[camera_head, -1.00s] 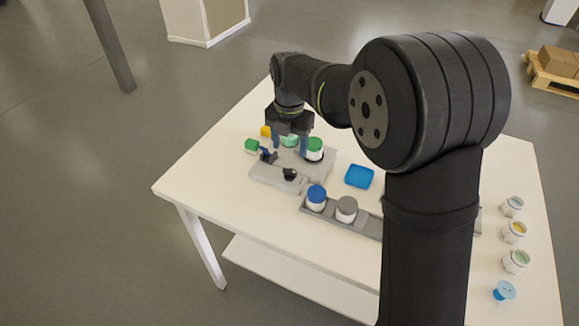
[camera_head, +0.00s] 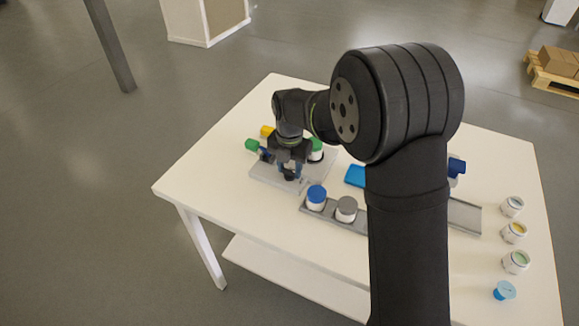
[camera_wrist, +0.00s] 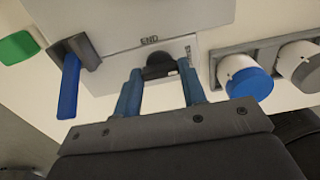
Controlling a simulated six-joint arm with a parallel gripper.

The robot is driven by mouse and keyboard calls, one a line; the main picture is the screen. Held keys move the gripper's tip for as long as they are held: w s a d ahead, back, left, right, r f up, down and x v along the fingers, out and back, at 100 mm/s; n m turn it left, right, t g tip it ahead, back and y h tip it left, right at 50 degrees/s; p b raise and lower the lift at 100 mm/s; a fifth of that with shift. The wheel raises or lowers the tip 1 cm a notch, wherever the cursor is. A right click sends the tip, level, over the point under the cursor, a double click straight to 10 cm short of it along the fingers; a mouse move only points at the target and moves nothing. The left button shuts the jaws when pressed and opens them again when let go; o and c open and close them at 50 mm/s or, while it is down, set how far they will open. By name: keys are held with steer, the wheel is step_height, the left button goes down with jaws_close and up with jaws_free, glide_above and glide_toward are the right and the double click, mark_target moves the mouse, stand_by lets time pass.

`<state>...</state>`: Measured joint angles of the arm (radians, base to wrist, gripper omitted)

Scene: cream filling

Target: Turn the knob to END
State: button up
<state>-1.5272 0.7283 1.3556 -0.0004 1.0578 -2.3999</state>
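The black knob (camera_wrist: 160,65) sits on the light grey machine plate (camera_wrist: 115,18), just below the label END (camera_wrist: 150,39) in the wrist view. A white mark shows on the knob's lower right side. My gripper (camera_wrist: 160,80) is open, with its two blue fingers apart on either side of the knob in the picture. I cannot tell whether either finger touches it. In the head view my gripper (camera_head: 290,170) is over the front part of the machine plate (camera_head: 262,178), largely hiding the knob.
A blue lever (camera_wrist: 69,88) stands left of the knob. A blue-lidded jar (camera_head: 316,197) and a grey-lidded jar (camera_head: 346,208) stand in the rail to the right. A green-lidded jar (camera_head: 317,149) is behind my gripper. Several small jars line the table's right side.

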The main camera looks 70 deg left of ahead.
steer(key=c, duration=0.4)
steer(key=shift+o, duration=0.2)
